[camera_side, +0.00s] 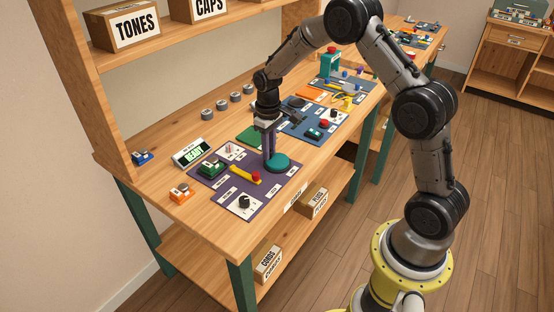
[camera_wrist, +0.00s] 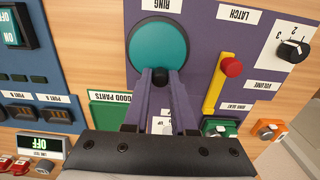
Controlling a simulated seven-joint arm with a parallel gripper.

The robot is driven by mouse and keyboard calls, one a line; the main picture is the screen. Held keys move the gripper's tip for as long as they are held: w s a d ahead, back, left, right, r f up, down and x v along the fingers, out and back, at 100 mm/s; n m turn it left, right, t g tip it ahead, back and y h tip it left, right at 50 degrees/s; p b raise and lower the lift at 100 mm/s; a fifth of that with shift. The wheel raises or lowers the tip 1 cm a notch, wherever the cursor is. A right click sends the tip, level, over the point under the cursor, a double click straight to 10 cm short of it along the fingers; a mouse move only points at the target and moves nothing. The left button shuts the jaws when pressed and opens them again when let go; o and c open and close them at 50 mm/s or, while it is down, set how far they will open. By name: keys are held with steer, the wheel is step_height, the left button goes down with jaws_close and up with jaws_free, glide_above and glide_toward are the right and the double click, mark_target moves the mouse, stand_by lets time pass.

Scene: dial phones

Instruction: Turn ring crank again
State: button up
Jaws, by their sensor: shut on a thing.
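The ring crank is a round teal disc (camera_side: 283,164) lying on the purple panel near the bench's front edge. In the wrist view the teal disc (camera_wrist: 160,42) sits below an upside-down RING label (camera_wrist: 174,5). My gripper (camera_side: 268,156) points down at the disc from above. In the wrist view my gripper (camera_wrist: 160,76) is shut on the small dark crank knob (camera_wrist: 160,74) at the disc's near edge. Only part of the knob shows between the fingertips.
A yellow lever (camera_wrist: 214,92) with a red knob stands beside the disc, and a black volume dial (camera_wrist: 290,49) lies beyond it. Blue panels with switches lie to the right in the side view.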

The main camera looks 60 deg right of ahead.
mark_target(282, 155)
steer(key=shift+d, duration=0.25)
steer(key=shift+d, duration=0.35)
steer(key=shift+s+d, duration=0.25)
steer(key=shift+d, duration=0.2)
steer(key=shift+s+d, duration=0.25)
steer(key=shift+s, duration=0.1)
steer(key=shift+s+d, duration=0.25)
steer(key=shift+s, duration=0.3)
